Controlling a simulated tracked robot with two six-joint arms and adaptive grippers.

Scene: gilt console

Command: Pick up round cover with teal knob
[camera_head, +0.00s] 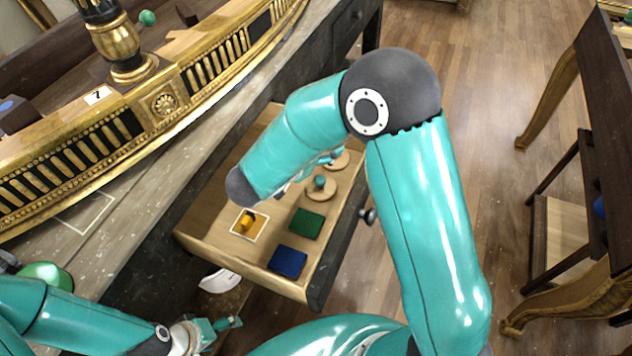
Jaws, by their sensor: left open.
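A round wooden cover (321,194) with a teal knob lies in the open drawer (190,240), right of the middle. A second round wooden cover (342,165) lies behind it, partly hidden by my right arm; its knob is not clear. My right arm reaches over the drawer. Small teal and grey parts, apparently of my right gripper (325,160), show from under that arm close to the second cover; most of it is hidden, so its jaws and any contact cannot be told. My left gripper (226,324) is open and empty, low at the left, outside the drawer.
The drawer also holds a green square (306,224), a blue square (288,262) and a yellow piece on a white-edged tile (249,225). The gilt console (110,140) rises behind left. A white object (220,281) is below the drawer. A dark table (600,150) stands right.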

